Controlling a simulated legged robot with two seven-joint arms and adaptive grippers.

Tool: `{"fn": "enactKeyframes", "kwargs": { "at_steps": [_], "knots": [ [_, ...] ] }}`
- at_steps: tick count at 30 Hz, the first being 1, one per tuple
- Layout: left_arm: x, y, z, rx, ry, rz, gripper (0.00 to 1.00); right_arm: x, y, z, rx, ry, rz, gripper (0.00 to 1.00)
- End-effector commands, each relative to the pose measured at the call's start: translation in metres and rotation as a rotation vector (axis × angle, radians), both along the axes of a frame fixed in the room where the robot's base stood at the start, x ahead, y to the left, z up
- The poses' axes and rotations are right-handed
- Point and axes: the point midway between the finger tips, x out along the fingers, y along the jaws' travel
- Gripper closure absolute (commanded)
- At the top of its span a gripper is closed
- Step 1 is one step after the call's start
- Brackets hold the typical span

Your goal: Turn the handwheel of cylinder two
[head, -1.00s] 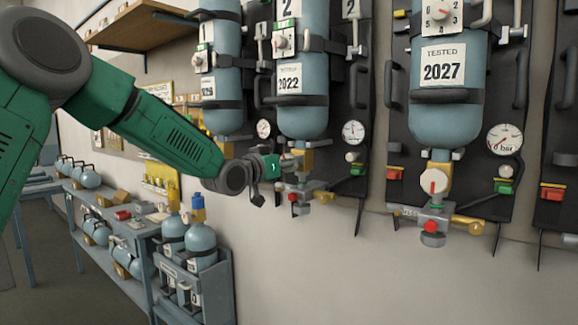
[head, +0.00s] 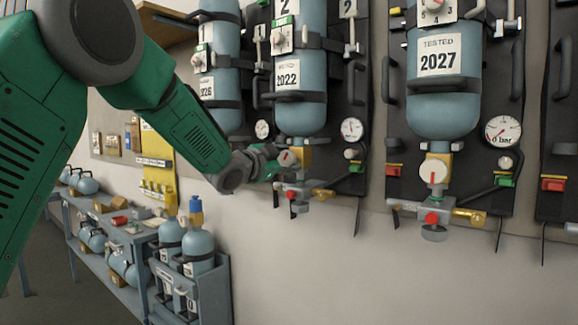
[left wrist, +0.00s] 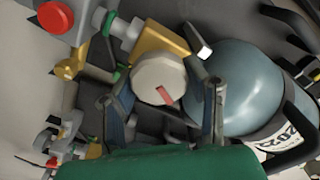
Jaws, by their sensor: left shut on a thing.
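Cylinder two (head: 301,113) is a blue-grey bottle hung upside down on a black panel, with a "2" card above and a "2022" label. Its handwheel (head: 287,158) is a pale knob at the brass valve below the neck. In the left wrist view the handwheel (left wrist: 155,72) has a red mark pointing down and right, and the cylinder (left wrist: 238,85) lies to its right. My left gripper (head: 277,162) reaches in from the left and is shut on the handwheel. In the left wrist view, the gripper's fingers (left wrist: 168,100) stand on both sides of it. My right gripper is out of view.
A cylinder labelled 2027 (head: 443,110) with its own white handwheel (head: 433,171) hangs to the right. Another cylinder (head: 219,105) hangs to the left. A red knob (head: 291,195) sits below the held handwheel. A rack of bottles (head: 205,285) stands lower left.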

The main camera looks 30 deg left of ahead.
Motion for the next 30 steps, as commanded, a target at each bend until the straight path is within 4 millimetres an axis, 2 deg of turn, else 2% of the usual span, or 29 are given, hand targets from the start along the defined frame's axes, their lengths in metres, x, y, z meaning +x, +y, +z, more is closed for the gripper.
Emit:
{"fn": "enactKeyframes", "kwargs": {
  "at_steps": [1, 30],
  "knots": [
    [0.0, 0.001, -0.012, 0.047, 0.015, 0.005, 0.88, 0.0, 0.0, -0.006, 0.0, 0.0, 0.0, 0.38],
    [0.0, 0.0, -0.015, 0.964, -0.059, 0.005, 0.88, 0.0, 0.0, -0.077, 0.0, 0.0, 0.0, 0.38]
  ]
}}
